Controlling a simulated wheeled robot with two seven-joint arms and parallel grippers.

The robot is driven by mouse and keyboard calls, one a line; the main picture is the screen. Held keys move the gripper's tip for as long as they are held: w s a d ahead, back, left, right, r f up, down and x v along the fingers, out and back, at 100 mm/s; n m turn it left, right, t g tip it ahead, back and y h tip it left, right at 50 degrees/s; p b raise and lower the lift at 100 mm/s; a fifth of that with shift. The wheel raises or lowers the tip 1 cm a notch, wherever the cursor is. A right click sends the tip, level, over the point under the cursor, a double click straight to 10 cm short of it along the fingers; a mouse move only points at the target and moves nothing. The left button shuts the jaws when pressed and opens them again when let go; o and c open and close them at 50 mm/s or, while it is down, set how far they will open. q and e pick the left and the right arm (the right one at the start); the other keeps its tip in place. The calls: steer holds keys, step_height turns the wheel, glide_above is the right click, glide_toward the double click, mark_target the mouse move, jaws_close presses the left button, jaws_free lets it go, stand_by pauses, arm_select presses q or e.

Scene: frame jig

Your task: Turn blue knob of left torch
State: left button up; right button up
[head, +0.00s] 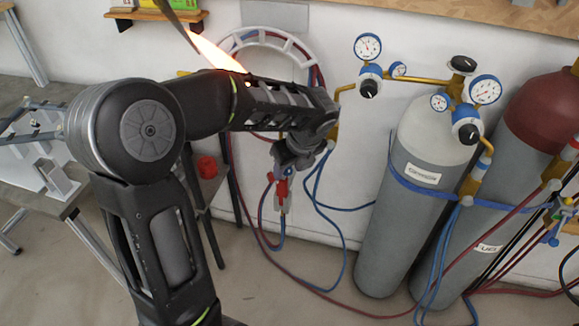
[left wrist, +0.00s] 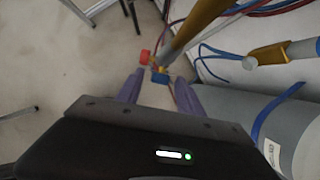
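The left torch shows in the left wrist view as a brass tube (left wrist: 190,30) running down to a valve body with a red knob (left wrist: 145,57) and a blue knob (left wrist: 160,77). My left gripper (left wrist: 159,84) is open, with one finger on either side of the blue knob; gaps seem to show, and contact cannot be told. In the head view my left wrist covers part of the torch; a red part (head: 282,188) shows just below it with hoses, and the blue knob is not clear. My right gripper is not in view.
An orange flame (head: 215,50) from a dark tip burns close to my left arm. A grey cylinder (head: 400,200) and a red-topped cylinder (head: 541,112) with gauges stand right. Red and blue hoses loop to the floor. A hose ring (head: 265,37) hangs behind. A table (head: 50,180) stands left.

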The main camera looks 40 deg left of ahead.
arm_select(q)
jaws_close()
stand_by(0.7)
steer(key=t+b, duration=0.1)
steer(key=t+h+b, duration=0.1)
steer(key=n+t+b, duration=0.1)
steer(key=shift+s+a+f+h+b, duration=0.2)
steer(key=shift+s+a+h+b, duration=0.1)
steer(key=shift+s, duration=0.1)
steer(key=t, duration=0.2)
steer(key=t+h+b, duration=0.1)
steer(key=n+t+b, duration=0.1)
steer(key=t, duration=0.1)
steer(key=shift+s+f+t+h, duration=0.15)
steer(key=shift+s+t+h, duration=0.15)
steer(key=shift+h, duration=0.1)
steer(key=shift+a, duration=0.1)
jaws_free()
